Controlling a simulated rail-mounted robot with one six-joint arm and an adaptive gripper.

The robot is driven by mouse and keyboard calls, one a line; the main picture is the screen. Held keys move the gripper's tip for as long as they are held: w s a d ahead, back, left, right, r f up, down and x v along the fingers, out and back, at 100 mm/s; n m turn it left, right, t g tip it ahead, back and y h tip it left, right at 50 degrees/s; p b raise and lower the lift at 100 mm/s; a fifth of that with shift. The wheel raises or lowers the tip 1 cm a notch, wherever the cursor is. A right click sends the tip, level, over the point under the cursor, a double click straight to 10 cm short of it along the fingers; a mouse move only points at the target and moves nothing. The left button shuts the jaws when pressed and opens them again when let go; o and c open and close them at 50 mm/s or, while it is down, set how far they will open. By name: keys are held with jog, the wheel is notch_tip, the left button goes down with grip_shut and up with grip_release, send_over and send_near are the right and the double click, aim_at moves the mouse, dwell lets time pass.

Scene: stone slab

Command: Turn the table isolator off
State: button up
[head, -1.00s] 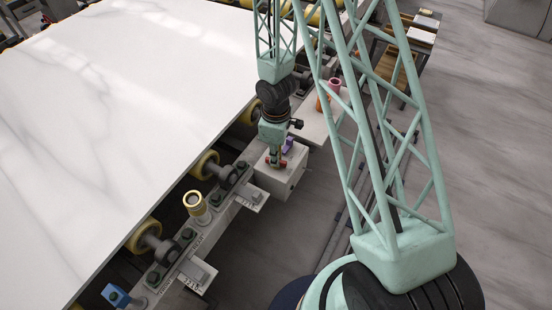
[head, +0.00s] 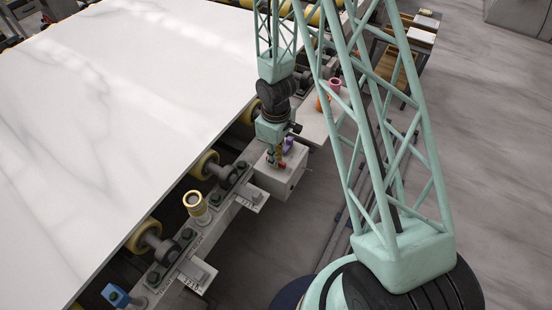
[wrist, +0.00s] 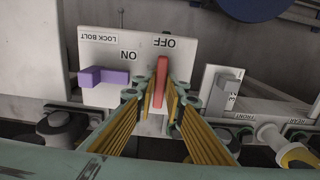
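The isolator is a white box (head: 279,181) beside the slab table. In the wrist view its face (wrist: 112,57) carries upside-down ON, OFF and LOCK BOLT labels. A red lever (wrist: 160,82) stands with its far end just below the OFF label, right of ON. My gripper (wrist: 160,100) has one yellow-padded finger on each side of the lever; they look slightly apart from it, though contact is hard to judge. In the head view my gripper (head: 274,160) is low over the box, and the lever is largely hidden there. A purple block-shaped handle (wrist: 103,77) is left of the lever.
The marble slab (head: 110,100) lies left of the box, on rollers (head: 205,164). Open floor lies to the right.

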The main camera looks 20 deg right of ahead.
jog(key=o, duration=0.3)
jog(key=shift+o, duration=0.2)
jog(key=shift+r, duration=0.4)
jog(key=shift+r, duration=0.95)
jog(key=shift+r, duration=0.1)
notch_tip(320, 180, up, 9)
dwell(0.6)
jog(key=shift+r, duration=0.2)
dwell(0.4)
